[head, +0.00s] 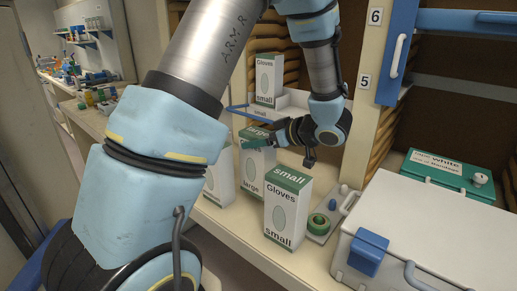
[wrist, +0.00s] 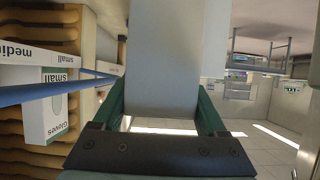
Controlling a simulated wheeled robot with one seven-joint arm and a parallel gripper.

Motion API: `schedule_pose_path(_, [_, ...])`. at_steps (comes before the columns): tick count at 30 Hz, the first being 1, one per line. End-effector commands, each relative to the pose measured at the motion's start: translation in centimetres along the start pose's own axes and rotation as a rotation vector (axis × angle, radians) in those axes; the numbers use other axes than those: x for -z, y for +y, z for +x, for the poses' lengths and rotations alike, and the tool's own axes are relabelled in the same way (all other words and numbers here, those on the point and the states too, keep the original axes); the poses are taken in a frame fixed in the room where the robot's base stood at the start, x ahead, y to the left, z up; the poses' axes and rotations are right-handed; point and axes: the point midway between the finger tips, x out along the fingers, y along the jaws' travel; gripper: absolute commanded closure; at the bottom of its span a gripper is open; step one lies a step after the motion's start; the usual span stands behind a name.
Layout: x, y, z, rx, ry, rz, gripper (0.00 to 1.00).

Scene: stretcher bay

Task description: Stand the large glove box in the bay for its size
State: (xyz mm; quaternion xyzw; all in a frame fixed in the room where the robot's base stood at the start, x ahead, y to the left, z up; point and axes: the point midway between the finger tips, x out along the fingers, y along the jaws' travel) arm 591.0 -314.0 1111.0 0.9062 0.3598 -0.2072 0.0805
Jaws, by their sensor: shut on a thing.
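The large glove box (head: 251,172), white with a green top band marked "large", is upright beside the counter's small box in the head view. My gripper (head: 256,143) is shut on its upper part. In the wrist view its plain pale side (wrist: 165,60) fills the space between the green fingers (wrist: 160,112). I cannot tell whether its bottom touches the counter. The bay marked "small" (head: 262,113) holds a small glove box (head: 266,80), also seen in the wrist view (wrist: 55,105). The wrist view also shows part of a "medium" label (wrist: 28,53). No "large" bay label is readable.
Another small glove box (head: 287,212) stands on the counter in front. A partly hidden white box (head: 219,180) stands left of the large one. A tray with green tape (head: 318,224), a white cooler (head: 420,225) and a green case (head: 448,172) are to the right. A blue rail (wrist: 60,90) crosses the bays.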

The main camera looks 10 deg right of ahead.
Motion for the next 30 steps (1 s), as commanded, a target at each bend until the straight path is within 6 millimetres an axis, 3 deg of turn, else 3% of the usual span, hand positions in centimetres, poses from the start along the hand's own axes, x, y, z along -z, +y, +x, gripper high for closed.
schedule_pose_path(7, [-2.6,0.0,1.2,0.001,0.001,0.003,1.0])
schedule_pose_path(20, [-3.2,0.0,1.5,0.001,0.001,0.0,1.0])
schedule_pose_path(21, [-3.2,0.0,1.5,0.0,0.0,0.0,0.22])
schedule_pose_path(27, [-3.1,0.0,1.5,0.001,0.0,0.0,0.0])
schedule_pose_path(30, [-3.1,0.0,1.5,0.001,0.0,0.0,0.0])
